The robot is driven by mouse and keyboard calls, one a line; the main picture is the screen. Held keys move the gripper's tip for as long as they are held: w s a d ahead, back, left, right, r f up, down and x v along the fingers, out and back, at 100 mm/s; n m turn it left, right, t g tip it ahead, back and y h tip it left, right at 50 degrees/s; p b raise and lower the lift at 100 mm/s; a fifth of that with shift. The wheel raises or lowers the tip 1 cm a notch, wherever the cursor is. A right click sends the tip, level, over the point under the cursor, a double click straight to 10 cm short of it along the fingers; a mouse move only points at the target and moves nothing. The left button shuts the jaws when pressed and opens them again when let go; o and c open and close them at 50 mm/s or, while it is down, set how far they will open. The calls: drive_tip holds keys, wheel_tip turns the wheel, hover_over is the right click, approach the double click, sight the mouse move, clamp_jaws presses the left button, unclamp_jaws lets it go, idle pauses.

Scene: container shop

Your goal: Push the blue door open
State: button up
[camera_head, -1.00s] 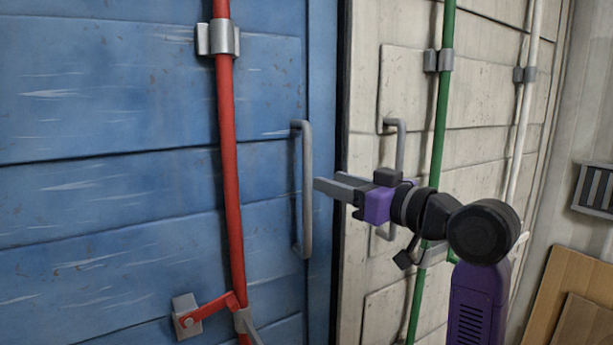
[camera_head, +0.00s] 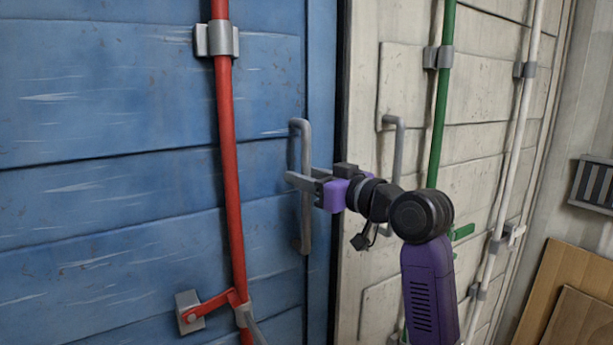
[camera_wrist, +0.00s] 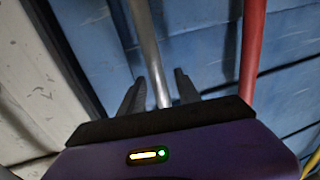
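The blue door (camera_head: 110,190) fills the left of the head view, and its right edge stands beside the white door. Its grey vertical handle (camera_head: 306,230) is near that edge. My gripper (camera_head: 297,184) is at the handle, a little above its middle. In the wrist view the grey handle bar (camera_wrist: 147,45) runs between the two dark fingers of my gripper (camera_wrist: 160,85), with a visible gap on each side. The fingers are open around the bar. A red vertical rod (camera_head: 228,130) runs down the blue door, left of the handle.
The white door (camera_head: 400,70) stands to the right, with its own grey handle (camera_head: 398,150), a green rod (camera_head: 440,100) and a white rod (camera_head: 520,120). Brown boards (camera_head: 560,290) lean at the lower right. A dark vent (camera_head: 592,185) is on the right wall.

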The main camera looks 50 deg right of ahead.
clamp_jaws()
idle(1.3)
